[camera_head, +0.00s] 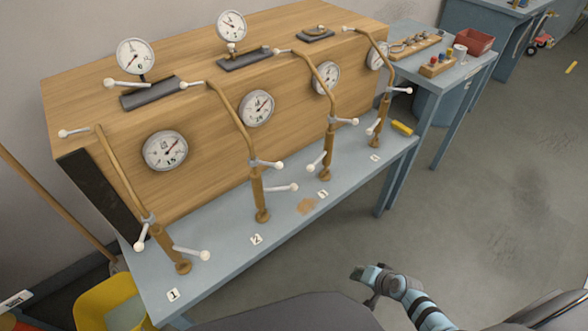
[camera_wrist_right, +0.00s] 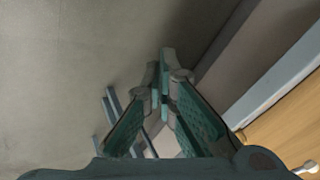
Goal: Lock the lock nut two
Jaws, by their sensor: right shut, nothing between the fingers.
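The stand marked with label 2 (camera_head: 256,239) carries a bent brown pipe (camera_head: 231,118) rising from the blue-grey bench. Low on this pipe are two white-knobbed levers: an upper one (camera_head: 266,164) and a lower one (camera_head: 281,188). I cannot tell from the picture which of them belongs to lock nut two. My right gripper (camera_head: 362,274) is in front of the bench over open floor, well apart from the pipe. In the right wrist view its green-grey fingers (camera_wrist_right: 164,75) are together with nothing between them. My left gripper is not in view.
Similar pipes with levers stand at label 1 (camera_head: 173,295) and farther right along the bench. A wooden box with gauges (camera_head: 258,108) is behind them. A yellow bucket (camera_head: 105,298) is at the lower left. A side table (camera_head: 476,67) holds a red bin (camera_head: 473,41).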

